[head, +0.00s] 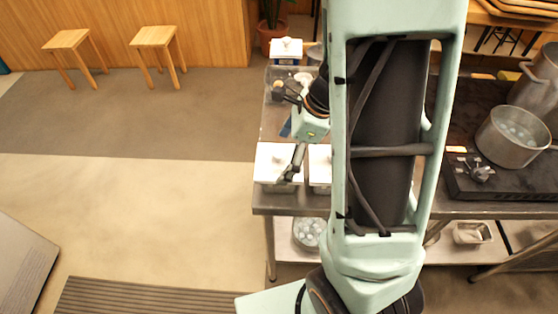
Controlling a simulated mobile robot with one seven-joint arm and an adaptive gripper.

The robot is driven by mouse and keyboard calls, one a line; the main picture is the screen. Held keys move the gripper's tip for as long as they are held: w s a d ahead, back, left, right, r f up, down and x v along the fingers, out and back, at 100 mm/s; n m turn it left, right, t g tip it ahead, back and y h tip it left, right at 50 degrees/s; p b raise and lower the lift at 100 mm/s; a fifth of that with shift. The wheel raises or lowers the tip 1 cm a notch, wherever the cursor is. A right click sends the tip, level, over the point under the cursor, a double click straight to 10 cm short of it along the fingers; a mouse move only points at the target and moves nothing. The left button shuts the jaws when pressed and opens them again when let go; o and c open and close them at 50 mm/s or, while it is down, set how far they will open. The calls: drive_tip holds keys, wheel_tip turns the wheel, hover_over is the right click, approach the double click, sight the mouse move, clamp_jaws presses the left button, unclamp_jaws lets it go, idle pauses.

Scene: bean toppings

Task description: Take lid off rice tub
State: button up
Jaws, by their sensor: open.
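A tub with a white lid (273,158) stands at the near left corner of the metal table. A second white-lidded tub (319,168) stands just to its right, partly hidden behind my arm. Another white-lidded container (286,46) stands at the far end of the table. No label shows which of them is the rice tub. My gripper (290,178) is open over the right part of the near left lid. I cannot tell whether its fingers touch the lid or its knob. The lid lies on the tub.
My arm hides much of the metal table (262,200). Small containers (279,88) stand farther back on it. At right, a pot (513,136) sits on a dark stove (462,182). A bowl (309,233) is on the lower shelf.

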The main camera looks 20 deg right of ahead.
drive_tip(key=shift+f, duration=0.1)
drive_tip(key=c, duration=1)
